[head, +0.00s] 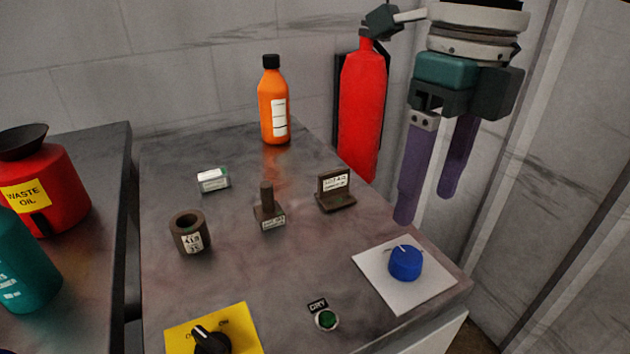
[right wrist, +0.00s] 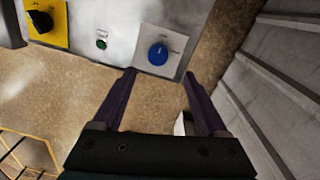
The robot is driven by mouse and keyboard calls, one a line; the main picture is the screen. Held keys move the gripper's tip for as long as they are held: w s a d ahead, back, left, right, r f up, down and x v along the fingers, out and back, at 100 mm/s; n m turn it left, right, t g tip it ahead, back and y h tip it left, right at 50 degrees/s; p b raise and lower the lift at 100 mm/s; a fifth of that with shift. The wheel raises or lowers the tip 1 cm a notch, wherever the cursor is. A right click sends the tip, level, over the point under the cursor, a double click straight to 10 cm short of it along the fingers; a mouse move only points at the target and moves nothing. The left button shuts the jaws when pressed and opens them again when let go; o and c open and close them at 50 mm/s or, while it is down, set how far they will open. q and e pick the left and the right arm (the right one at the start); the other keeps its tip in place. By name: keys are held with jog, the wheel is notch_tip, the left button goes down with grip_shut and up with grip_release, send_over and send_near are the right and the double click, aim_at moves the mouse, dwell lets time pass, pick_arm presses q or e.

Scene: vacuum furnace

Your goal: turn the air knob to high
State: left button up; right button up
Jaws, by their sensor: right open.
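The air knob appears to be the blue round knob (head: 405,262) on a white plate (head: 436,294) at the right front corner of the grey table. A white pointer line shows on its top; the plate's lettering is too small to read. The knob also shows in the right wrist view (right wrist: 158,54), beyond the fingertips and between their lines. My right gripper (head: 425,208) is open and empty, its purple fingers hanging down above and behind the knob, apart from it. My left gripper is not in view.
A black knob (head: 211,339) on a yellow plate and a green button (head: 326,320) are at the table's front. Several small labelled parts and an orange bottle (head: 273,105) stand farther back. A red extinguisher (head: 362,110) hangs behind the table. A red waste oil can (head: 48,190) stands left.

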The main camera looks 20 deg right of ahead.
aim_at(409, 256)
jog(key=f, duration=0.8)
jog(key=shift+s+a+f, duration=0.15)
jog(key=shift+a+f, duration=0.05)
jog(key=shift+a, duration=0.15)
jog(key=shift+c, duration=0.2)
grip_shut()
